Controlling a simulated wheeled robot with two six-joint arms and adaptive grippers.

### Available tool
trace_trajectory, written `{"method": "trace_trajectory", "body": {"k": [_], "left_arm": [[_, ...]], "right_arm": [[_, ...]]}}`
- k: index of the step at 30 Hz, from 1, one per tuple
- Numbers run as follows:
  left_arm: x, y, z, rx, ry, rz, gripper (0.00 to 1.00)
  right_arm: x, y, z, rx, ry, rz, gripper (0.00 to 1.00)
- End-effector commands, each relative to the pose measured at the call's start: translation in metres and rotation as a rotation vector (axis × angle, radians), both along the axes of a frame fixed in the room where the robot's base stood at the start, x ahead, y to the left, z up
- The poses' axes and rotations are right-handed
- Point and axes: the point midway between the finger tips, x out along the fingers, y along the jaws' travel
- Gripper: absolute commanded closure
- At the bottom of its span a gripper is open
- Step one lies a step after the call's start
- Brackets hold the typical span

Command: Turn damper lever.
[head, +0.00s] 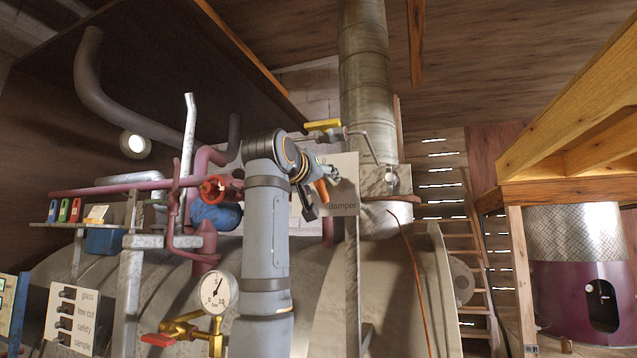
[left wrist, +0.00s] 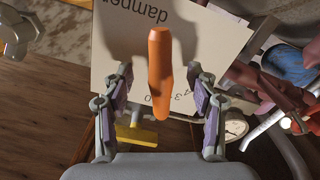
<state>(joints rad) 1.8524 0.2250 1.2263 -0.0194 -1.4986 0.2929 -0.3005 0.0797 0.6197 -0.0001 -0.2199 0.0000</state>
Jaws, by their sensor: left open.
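The damper lever has an orange handle (head: 321,190) in front of the white plate (head: 344,185) marked "damper". In the left wrist view the orange handle (left wrist: 160,68) points toward me and lies between the fingers, with a gap on each side. My left gripper (head: 318,186) is open at the plate, and its two purple-padded fingers (left wrist: 159,82) show in the left wrist view. The lever's pivot is hidden behind the handle. Part of the plate's scale shows with digits, upside down in the left wrist view. My right gripper is not in view.
A yellow-handled valve (head: 323,125) sits just above the plate. A red valve wheel (head: 214,188), pink pipes and a pressure gauge (head: 219,291) stand left of my arm. The metal flue (head: 365,80) rises behind. A thin copper-coloured line (head: 412,265) hangs to the right.

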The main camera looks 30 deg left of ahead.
Motion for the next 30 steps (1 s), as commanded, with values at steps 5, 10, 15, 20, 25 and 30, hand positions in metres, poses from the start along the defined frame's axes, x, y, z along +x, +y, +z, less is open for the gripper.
{"method": "trace_trajectory", "body": {"k": [5,10,15,20,25,30], "left_arm": [[-0.009,-0.002,0.000,0.000,-0.002,0.001,0.41],[-0.046,-0.011,0.001,0.001,-0.005,0.000,0.41],[-0.085,-0.020,0.000,0.001,-0.003,0.000,0.41],[-0.109,-0.026,0.000,0.001,-0.002,0.000,0.41],[-0.117,-0.028,0.000,0.000,0.000,0.000,0.41],[-0.117,-0.028,0.000,0.000,0.000,0.000,0.41]], "right_arm": [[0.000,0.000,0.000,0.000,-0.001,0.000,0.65],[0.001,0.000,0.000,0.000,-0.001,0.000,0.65],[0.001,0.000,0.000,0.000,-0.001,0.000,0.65],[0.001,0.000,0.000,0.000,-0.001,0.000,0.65],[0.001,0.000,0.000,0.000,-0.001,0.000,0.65],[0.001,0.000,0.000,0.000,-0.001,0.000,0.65]]}}
